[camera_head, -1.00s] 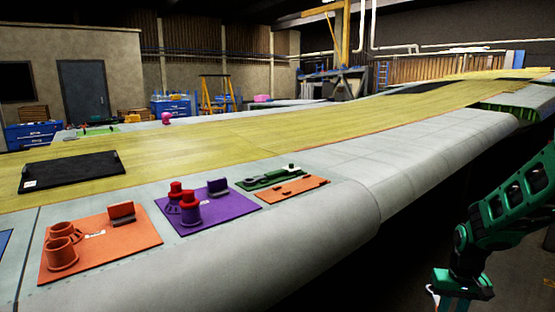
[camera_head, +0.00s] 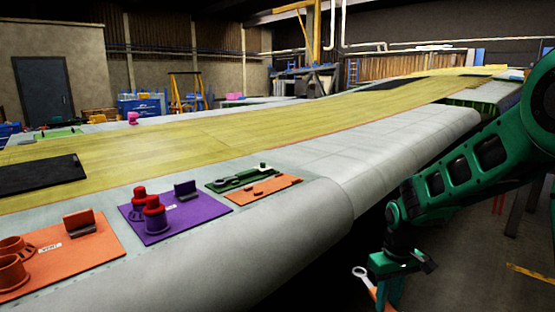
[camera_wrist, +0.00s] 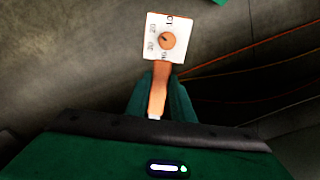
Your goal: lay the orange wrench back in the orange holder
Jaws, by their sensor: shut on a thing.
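The orange wrench (camera_head: 371,293) is in my gripper (camera_head: 385,292), low at the right in the head view, beside the wing and clear of it. Its pale ring end points up and left; its lower part is hidden or out of frame. In the wrist view the orange handle (camera_wrist: 158,88) runs between the two green fingers of my gripper (camera_wrist: 160,98).
A green holder (camera_head: 238,178) with grey tools lies just behind the orange holder. A purple mat (camera_head: 175,222) with red-topped pegs and an orange mat (camera_head: 95,252) with cups lie to the left. The wing's rounded edge (camera_head: 300,235) stands between my gripper and the holders.

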